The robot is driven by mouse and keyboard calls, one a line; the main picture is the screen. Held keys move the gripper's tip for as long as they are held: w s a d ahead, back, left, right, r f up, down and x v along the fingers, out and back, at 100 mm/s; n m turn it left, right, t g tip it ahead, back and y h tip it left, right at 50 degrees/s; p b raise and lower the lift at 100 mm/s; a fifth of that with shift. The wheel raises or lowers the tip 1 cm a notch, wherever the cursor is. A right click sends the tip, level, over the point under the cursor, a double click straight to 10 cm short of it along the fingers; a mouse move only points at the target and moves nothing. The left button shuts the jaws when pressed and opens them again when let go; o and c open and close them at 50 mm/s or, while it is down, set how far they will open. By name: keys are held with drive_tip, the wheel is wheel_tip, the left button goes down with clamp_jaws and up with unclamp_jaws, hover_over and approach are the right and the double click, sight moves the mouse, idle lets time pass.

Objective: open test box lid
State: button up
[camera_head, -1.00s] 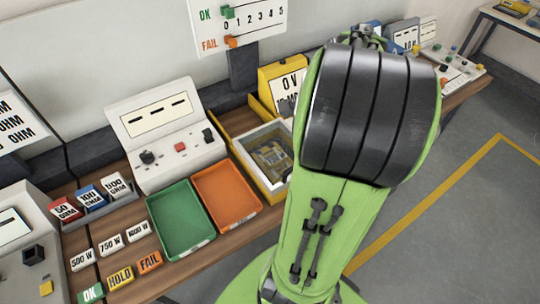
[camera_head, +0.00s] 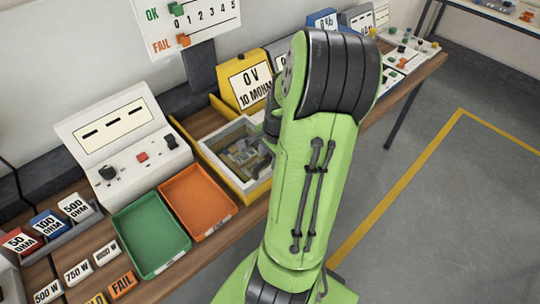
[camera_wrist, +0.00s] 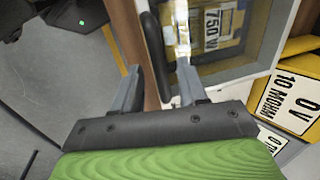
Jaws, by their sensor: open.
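The test box (camera_head: 207,151) is a yellow and white box on the bench, with a clear window in its lid (camera_head: 221,136). A part with a 750 W label (camera_wrist: 213,30) shows through the window in the wrist view. A dark handle bar (camera_wrist: 155,52) stands at the lid's near edge. My gripper (camera_wrist: 157,75) is open, with one finger on each side of the handle bar; I cannot tell whether they touch it. In the head view my arm hides the box's right side and most of the gripper.
A yellow 0 V meter (camera_head: 250,83) stands behind the box. An orange tray (camera_head: 198,200) and a green tray (camera_head: 150,235) lie to its left, with a white control panel (camera_head: 125,140) behind them. Open floor (camera_head: 450,210) lies to the right.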

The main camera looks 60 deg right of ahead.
clamp_jaws()
